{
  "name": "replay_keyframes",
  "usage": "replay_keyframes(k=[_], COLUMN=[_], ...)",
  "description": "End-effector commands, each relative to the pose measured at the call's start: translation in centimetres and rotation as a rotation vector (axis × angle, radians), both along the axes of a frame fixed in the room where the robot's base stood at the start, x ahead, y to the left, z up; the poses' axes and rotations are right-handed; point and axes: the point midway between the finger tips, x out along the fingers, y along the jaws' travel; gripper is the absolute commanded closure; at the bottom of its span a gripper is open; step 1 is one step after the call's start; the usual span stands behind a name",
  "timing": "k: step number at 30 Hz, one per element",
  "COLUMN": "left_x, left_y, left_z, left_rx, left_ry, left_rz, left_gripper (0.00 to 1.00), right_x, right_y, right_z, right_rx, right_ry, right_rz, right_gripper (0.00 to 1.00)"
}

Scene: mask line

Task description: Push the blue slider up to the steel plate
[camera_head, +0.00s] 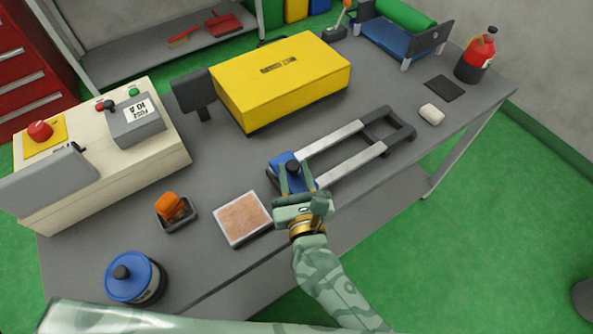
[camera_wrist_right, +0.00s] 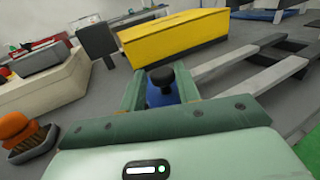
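The blue slider (camera_head: 272,166) with a black knob sits at the near left end of two pale rails (camera_head: 330,138). In the right wrist view the slider's blue body and black knob (camera_wrist_right: 161,86) show straight ahead. My right gripper (camera_head: 295,180) is at the slider from the near side, its two fingers apart with the knob seen between them. I cannot tell whether the fingers touch it. A dark grey end piece (camera_head: 402,122) closes the far right end of the rails; I cannot tell whether this is the steel plate. My left gripper is out of view.
A yellow box (camera_head: 285,85) stands behind the rails. A tray with a tan surface (camera_head: 243,217) and an orange object in a small dish (camera_head: 172,208) lie to the left. A white roll (camera_head: 431,115) lies right of the rails' far end. The table between the rails is bare.

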Motion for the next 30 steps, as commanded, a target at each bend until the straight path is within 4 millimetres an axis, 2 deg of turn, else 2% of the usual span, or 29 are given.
replay_keyframes(k=[1, 2, 10, 13, 17, 24, 30], left_x=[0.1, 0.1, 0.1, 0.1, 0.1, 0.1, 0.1], left_y=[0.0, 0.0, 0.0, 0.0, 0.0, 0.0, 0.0], left_z=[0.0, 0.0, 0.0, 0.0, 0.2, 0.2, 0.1], left_rx=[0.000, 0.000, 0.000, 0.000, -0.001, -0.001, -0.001], left_ry=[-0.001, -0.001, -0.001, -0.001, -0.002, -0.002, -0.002], left_rz=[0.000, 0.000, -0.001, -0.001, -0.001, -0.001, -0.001], left_gripper=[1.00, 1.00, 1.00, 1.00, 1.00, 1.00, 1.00], right_x=[-0.3, -0.2, -0.2, -0.8, -3.1, -8.6, -11.3], right_y=[0.3, 0.3, 0.1, -0.1, -0.7, -2.1, -2.8], right_z=[-0.2, -0.2, -0.1, -0.1, -0.2, -0.2, -0.1], right_rx=[0.000, 0.000, 0.000, -0.002, -0.001, -0.002, -0.001], right_ry=[0.005, 0.005, 0.002, 0.003, 0.005, 0.006, 0.004], right_rz=[0.007, 0.007, 0.003, 0.003, 0.004, 0.005, 0.005], right_gripper=[0.55, 0.50, 0.50, 0.50, 0.50, 0.50, 0.50])
